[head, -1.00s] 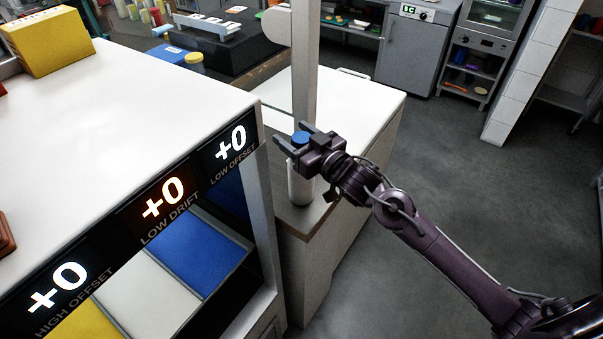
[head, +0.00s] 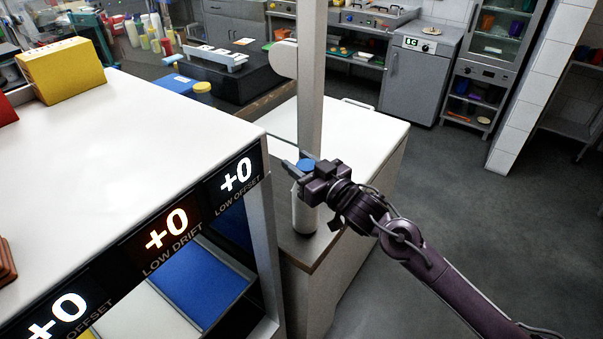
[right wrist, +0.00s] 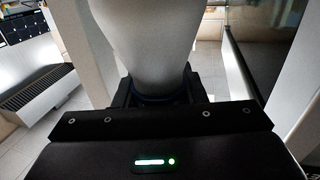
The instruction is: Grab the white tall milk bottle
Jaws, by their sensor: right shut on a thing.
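The white tall milk bottle (head: 305,215) with a blue cap (head: 306,164) stands upright on the counter's brown front edge, beside a pale post. My right gripper (head: 304,172) is shut on the bottle near its top, just around or below the cap. In the right wrist view the white bottle (right wrist: 150,45) fills the upper middle, between the dark fingers. The bottle's upper part is partly hidden by the gripper in the head view. My left gripper is not in view.
The pale upright post (head: 309,90) rises close behind the bottle. A white-topped cabinet (head: 130,140) with lit "+0" displays stands at the left, near the gripper. A yellow box (head: 62,70) sits on it. Grey floor (head: 470,230) is open at the right.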

